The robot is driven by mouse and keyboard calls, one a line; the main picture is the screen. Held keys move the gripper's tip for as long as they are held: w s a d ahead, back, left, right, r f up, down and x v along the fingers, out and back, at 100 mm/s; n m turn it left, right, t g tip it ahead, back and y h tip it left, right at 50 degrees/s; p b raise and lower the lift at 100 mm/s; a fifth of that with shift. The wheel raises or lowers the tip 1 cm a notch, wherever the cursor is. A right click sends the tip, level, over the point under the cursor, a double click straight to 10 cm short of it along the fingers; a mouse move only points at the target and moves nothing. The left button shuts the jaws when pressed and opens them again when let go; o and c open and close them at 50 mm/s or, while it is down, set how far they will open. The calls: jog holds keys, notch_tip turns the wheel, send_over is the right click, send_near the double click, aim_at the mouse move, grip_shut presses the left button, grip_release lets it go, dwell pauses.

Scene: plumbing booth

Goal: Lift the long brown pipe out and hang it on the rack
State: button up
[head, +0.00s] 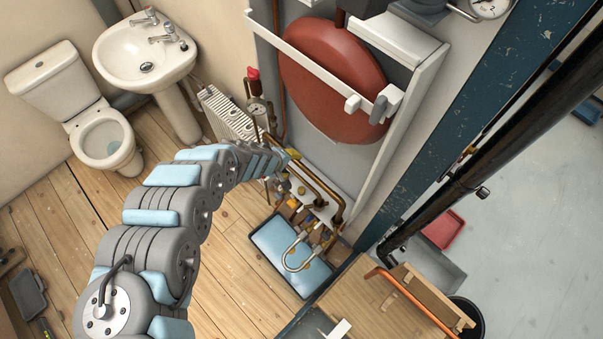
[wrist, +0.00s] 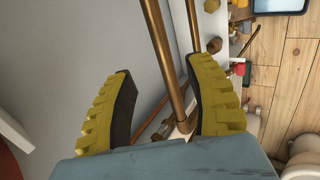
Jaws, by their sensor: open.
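In the wrist view, my gripper (wrist: 160,75) has its two yellow, dark-lined fingers apart. A long brown pipe (wrist: 163,55) runs between them, with clear space on its left; I cannot tell whether the right finger touches it. A second brown pipe (wrist: 192,18) passes behind the right finger. In the head view, my arm reaches to the brown pipes (head: 322,186) beside the panel's foot, and its own links hide most of my gripper. A white rail with blocks (head: 318,70) crosses before the red tank; I cannot tell whether it is the rack.
A blue tray (head: 265,245) with a bent pipe lies on the wooden floor below the valves. A radiator (head: 226,112) and gauge stand left of the pipes. A wooden bench (head: 365,305) is at lower right. The toilet (head: 100,130) and basin (head: 145,65) are at left.

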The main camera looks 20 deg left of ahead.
aim_at(300, 166)
jog(key=shift+b+x, duration=1.15)
jog(key=shift+x, duration=3.4)
jog(key=shift+s, duration=0.1)
grip_shut()
